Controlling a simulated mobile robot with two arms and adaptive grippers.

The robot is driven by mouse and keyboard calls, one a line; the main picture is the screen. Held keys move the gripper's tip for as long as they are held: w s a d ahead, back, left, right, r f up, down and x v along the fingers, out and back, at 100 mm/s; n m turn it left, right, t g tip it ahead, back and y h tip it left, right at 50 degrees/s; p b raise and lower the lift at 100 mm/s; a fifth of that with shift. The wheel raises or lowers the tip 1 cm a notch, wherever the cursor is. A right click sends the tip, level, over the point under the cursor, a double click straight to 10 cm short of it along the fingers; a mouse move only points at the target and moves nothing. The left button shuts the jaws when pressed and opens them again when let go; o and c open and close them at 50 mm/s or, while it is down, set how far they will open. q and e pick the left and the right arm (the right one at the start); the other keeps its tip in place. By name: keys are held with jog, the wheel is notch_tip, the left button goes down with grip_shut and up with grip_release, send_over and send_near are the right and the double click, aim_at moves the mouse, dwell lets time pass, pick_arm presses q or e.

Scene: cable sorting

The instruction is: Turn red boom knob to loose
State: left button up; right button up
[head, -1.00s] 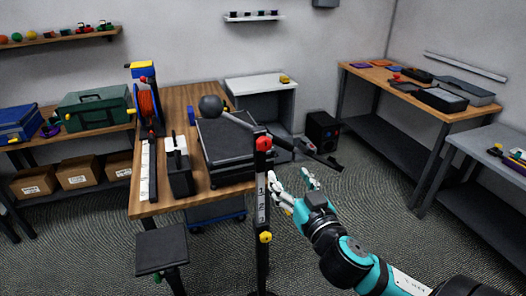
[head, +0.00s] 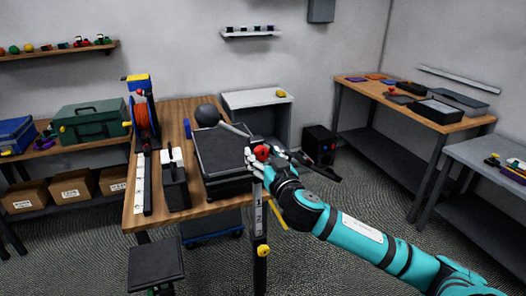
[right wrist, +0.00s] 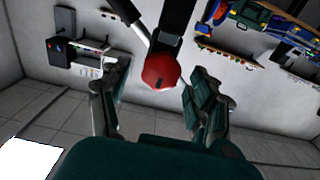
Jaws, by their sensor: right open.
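The red boom knob (head: 262,152) sits near the top of a dark upright stand (head: 260,215) with a numbered white scale. In the right wrist view the knob (right wrist: 160,70) is a faceted red piece with a small dark mark. My right gripper (head: 262,160) is open at the knob, which also shows in the right wrist view, with a finger (right wrist: 107,95) on either side. Gaps show between the knob and the fingers there. Parts of the knob and the stand's top are hidden by the gripper in the head view. My left gripper is not in view.
A yellow knob (head: 263,250) is lower on the stand. A dark stool (head: 155,263) stands in front.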

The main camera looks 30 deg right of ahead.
jog(key=shift+w+d, duration=0.1)
jog(key=shift+w, duration=0.3)
jog(key=shift+c, duration=0.2)
jog(key=c, duration=1.1)
